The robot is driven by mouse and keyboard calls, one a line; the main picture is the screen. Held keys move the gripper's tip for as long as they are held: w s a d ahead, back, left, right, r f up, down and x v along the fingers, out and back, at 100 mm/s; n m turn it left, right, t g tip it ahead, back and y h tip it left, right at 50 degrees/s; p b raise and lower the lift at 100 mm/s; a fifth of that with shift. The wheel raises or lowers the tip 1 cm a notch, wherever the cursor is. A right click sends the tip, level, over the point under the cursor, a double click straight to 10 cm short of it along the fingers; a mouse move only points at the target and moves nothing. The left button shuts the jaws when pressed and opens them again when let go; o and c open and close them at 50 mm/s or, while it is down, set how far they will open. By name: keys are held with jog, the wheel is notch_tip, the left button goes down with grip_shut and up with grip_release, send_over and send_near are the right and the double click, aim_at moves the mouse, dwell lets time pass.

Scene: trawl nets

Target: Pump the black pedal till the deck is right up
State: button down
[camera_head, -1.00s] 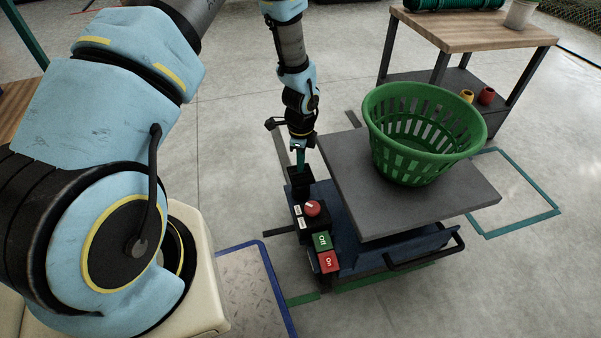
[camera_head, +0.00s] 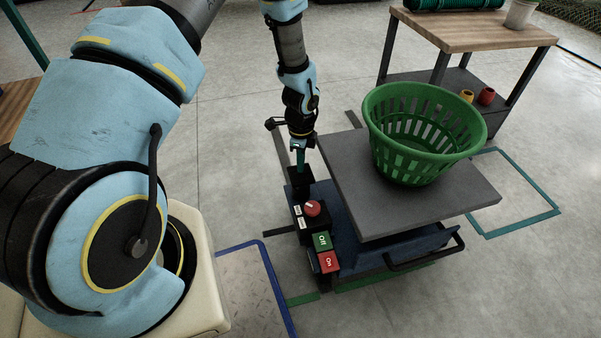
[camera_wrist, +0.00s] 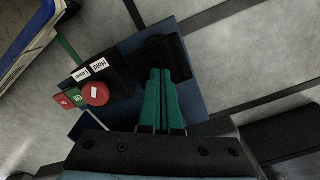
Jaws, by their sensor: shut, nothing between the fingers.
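The lift cart has a grey deck (camera_head: 345,185) with a green basket (camera_head: 422,135) standing on it. The deck sits above the blue base (camera_head: 350,248). The black pedal (camera_head: 301,183) is at the cart's left end, beside the control box; it also shows in the wrist view (camera_wrist: 176,50). My gripper (camera_head: 300,163) points down at the pedal with its green fingers shut and empty. In the wrist view the fingertips (camera_wrist: 160,72) lie over the pedal's near part; I cannot tell if they touch it.
The control box carries a red knob (camera_head: 312,208), a green button (camera_head: 322,241) and a red button (camera_head: 328,262). A wooden-topped table (camera_head: 478,32) stands behind at the right, with a yellow cup (camera_head: 466,96) and a red cup (camera_head: 487,96) on its lower shelf.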

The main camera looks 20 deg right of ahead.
aim_at(301, 176)
jog(key=shift+f+b, duration=1.45)
jog(key=shift+f, duration=1.35)
jog(key=shift+r+p, duration=2.1)
jog(key=shift+r, duration=0.3)
jog(key=shift+f, duration=0.15)
jog(key=shift+f+b, duration=1.3)
jog(key=shift+f, duration=0.9)
notch_tip(301, 176, up, 5)
jog(key=p, duration=0.4)
jog(key=shift+f, duration=0.3)
